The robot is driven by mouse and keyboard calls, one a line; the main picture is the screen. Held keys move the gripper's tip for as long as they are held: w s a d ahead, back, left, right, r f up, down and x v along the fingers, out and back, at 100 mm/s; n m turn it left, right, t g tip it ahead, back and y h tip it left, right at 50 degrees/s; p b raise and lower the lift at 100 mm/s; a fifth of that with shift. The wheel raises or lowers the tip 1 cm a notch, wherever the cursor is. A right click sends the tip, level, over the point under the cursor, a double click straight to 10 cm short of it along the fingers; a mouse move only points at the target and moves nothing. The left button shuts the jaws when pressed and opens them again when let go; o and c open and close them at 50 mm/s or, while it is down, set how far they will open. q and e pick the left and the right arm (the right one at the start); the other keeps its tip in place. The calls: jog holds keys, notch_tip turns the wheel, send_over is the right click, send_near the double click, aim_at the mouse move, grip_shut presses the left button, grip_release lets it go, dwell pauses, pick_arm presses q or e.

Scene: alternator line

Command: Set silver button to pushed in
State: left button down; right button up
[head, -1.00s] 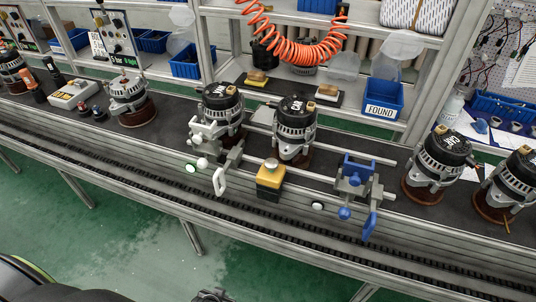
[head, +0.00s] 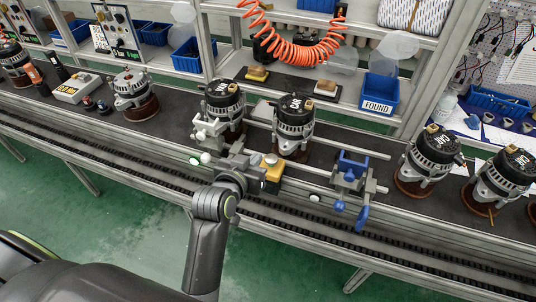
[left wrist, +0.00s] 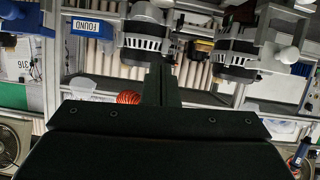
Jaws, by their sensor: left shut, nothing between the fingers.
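The silver button (head: 271,159) sits on top of a yellow-and-black box (head: 272,173) on the front rail of the line. Whether it stands up or is pushed in is too small to tell. My left gripper (head: 257,166) is shut and empty, close beside the left side of the box in the head view. I cannot tell whether it touches the box. In the left wrist view the shut fingers (left wrist: 161,86) point away from the camera, and the button cannot be made out there. My right gripper is not in view.
A white clamp (head: 207,133) stands left of the box and a blue clamp (head: 350,178) to its right. Two alternators (head: 294,125) stand on the belt just behind. A green-lit button (head: 200,159) is on the rail near my left arm.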

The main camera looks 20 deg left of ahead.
pick_arm(q)
jog(key=shift+w, duration=0.1)
jog(key=p, duration=0.2)
send_over(268, 157)
jog(key=s, duration=0.1)
notch_tip(268, 157, down, 4)
jog(key=shift+s+d+r, duration=0.15)
notch_tip(268, 157, down, 3)
jog(key=shift+s+d+f, duration=0.1)
jog(key=shift+s+f, duration=0.15)
jog(key=shift+f, duration=0.35)
